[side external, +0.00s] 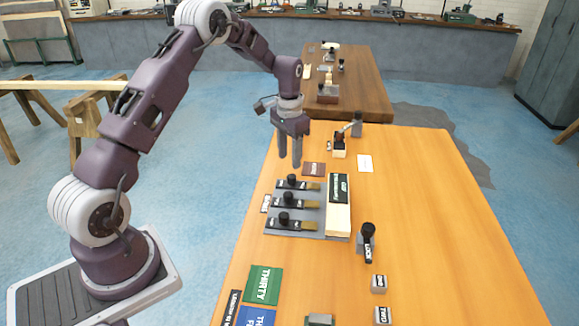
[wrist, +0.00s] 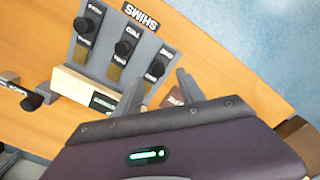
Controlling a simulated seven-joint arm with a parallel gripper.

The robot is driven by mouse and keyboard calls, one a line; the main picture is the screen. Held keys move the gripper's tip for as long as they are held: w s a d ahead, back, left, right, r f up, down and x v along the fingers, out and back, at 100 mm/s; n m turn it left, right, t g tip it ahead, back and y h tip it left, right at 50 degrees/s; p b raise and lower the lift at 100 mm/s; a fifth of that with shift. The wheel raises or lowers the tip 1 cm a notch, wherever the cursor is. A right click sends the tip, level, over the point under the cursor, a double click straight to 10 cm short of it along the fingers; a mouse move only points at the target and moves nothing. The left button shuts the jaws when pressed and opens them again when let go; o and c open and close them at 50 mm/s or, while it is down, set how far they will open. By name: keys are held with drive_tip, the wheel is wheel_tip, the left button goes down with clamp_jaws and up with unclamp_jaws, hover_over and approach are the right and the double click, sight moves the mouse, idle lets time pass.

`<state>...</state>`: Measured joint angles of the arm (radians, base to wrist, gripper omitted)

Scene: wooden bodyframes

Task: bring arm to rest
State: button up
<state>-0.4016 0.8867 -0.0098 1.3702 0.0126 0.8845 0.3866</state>
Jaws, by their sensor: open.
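My gripper (side external: 290,160) hangs fingers down above the far left part of the wooden table (side external: 440,210). Its two fingers are apart with nothing between them. It is beyond the grey tray (side external: 310,237), which holds several black-knobbed labelled pieces (side external: 290,200) and a pale wooden block (side external: 339,219) with a dark label. In the wrist view my gripper (wrist: 158,80) shows both fingers spread, near the tray's edge. The tray's knobs (wrist: 126,47) and a "SHIMS" label (wrist: 141,17) show there too. My gripper body hides the lower part of that view.
A black-handled lever marked "LOCK" (side external: 367,243) stands right of the tray. A small clamp-like device (side external: 340,143) stands just right of my gripper. A green "THIRTY" card (side external: 263,285) lies near the front. A second table (side external: 345,90) stands behind. The table's right side is clear.

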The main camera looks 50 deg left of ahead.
drive_tip(key=s+d+r+t, duration=0.1)
drive_tip(key=s+d+r, duration=0.4)
drive_tip(key=r, duration=0.4)
drive_tip(key=s+d+r+t, duration=0.1)
drive_tip(key=s+d+r, duration=0.35)
drive_tip(key=r, duration=0.55)
drive_tip(key=s+d+r+t, duration=0.1)
drive_tip(key=s+d, duration=0.3)
drive_tip(key=s, duration=0.7)
drive_tip(key=s+d+r+t, duration=0.1)
drive_tip(key=s+d, duration=0.4)
drive_tip(key=s, duration=0.6)
drive_tip(key=shift+d+r+t, duration=0.3)
drive_tip(key=shift+r+t, duration=0.05)
drive_tip(key=shift+t, duration=0.45)
